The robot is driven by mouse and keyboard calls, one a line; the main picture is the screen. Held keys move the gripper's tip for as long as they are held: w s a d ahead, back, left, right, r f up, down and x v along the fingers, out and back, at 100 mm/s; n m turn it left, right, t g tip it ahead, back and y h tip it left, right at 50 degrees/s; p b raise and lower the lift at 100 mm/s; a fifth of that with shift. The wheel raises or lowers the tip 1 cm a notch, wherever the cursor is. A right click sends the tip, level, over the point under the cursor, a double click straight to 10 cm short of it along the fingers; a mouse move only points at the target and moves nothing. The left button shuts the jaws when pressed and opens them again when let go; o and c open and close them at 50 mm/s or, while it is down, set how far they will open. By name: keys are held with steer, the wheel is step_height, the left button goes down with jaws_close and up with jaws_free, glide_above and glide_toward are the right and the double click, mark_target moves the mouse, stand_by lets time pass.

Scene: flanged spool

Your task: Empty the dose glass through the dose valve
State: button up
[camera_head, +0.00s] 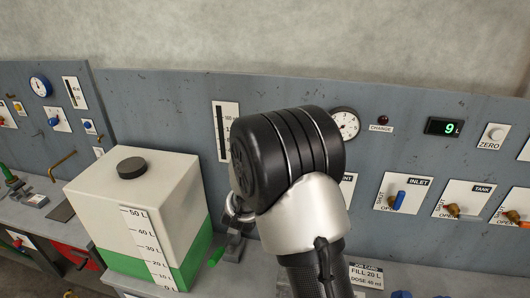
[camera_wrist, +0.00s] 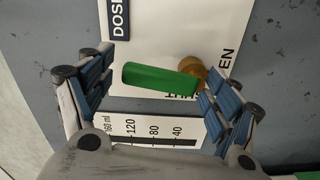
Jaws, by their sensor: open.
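The dose valve's green handle (camera_wrist: 160,82) lies in front of a white plate marked DOSE in the wrist view, with its brass hub (camera_wrist: 195,70) at the right end. My gripper (camera_wrist: 160,92) is open, with one finger left of the handle and the other close to the hub. I cannot tell whether either touches. The dose glass scale (camera_wrist: 152,132), marked in ml, shows below the handle; its fill level is unclear. In the head view the dose glass (camera_head: 227,130) stands beside my arm, which hides the dose valve.
A white tank with green liquid (camera_head: 135,215) stands left of my arm. Right of it are a round gauge (camera_head: 345,124), a display (camera_head: 444,127) reading 9 L, a blue inlet valve handle (camera_head: 399,199) and a tank valve (camera_head: 453,210). A job card (camera_head: 366,277) says dose 40 ml.

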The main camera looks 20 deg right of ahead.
steer(key=v, duration=1.1)
steer(key=shift+s, duration=0.2)
steer(key=shift+a+r, duration=0.1)
steer(key=s+a+m+g+y+b, duration=0.4)
steer(key=s+a+m+y+b, duration=0.1)
steer(key=s+a+y, duration=0.55)
steer(key=s+d+f+m+g+b, duration=0.1)
steer(key=s+d+f+m+g, duration=0.1)
steer(key=s, duration=0.8)
steer(key=s+d+f+m+g+b, duration=0.1)
steer(key=s+d+f+m+g, duration=0.1)
steer(key=s, duration=0.9)
steer(key=shift+f+g, duration=0.9)
steer(key=shift+g, duration=0.3)
steer(key=shift+d+h, duration=0.1)
steer(key=shift+h, duration=0.15)
steer(key=shift+c, duration=0.2)
